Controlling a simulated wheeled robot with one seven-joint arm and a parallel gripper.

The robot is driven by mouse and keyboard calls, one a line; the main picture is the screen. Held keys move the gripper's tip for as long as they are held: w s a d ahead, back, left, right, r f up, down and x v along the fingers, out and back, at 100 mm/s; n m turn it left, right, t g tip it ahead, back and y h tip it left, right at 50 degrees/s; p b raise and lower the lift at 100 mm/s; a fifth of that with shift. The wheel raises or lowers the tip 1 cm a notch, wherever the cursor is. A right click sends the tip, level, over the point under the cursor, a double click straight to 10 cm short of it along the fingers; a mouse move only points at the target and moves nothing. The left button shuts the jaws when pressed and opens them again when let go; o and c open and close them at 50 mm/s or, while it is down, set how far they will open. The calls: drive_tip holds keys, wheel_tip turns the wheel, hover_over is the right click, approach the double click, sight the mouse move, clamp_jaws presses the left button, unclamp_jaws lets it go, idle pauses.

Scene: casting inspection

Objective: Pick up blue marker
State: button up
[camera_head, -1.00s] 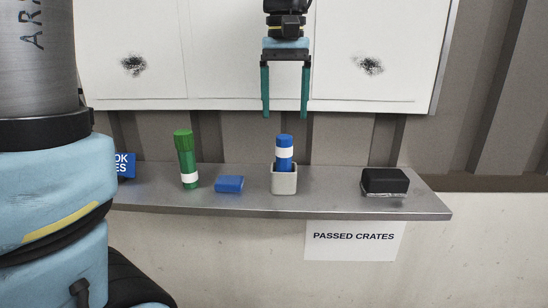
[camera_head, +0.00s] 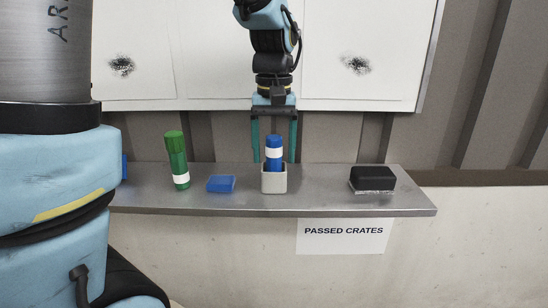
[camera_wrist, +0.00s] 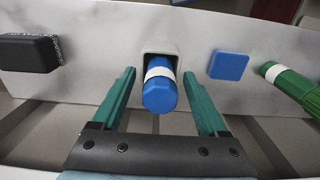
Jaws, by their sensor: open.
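The blue marker (camera_head: 274,153) with a white band stands upright in a small grey holder (camera_head: 274,184) on the shelf. My gripper (camera_head: 274,158) is open, pointing down, with its two green fingers on either side of the marker in the head view. In the wrist view the marker (camera_wrist: 159,88) lies between the open fingers (camera_wrist: 164,82), and the holder's rim (camera_wrist: 176,50) shows around its lower part. I see a gap between the marker and each finger.
On the metal shelf (camera_head: 320,203), a green marker (camera_head: 176,158) and a blue block (camera_head: 221,184) stand left of the holder. A black eraser-like block (camera_head: 372,178) lies to the right. A whiteboard (camera_head: 215,60) hangs behind, and a "PASSED CRATES" sign (camera_head: 344,238) is below the shelf.

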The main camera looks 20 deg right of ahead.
clamp_jaws()
idle(0.5)
drive_tip(key=shift+r, duration=0.1)
wheel_tip(320, 180, up, 10)
drive_tip(key=shift+f+b, duration=0.1)
drive_tip(key=shift+b, duration=0.75)
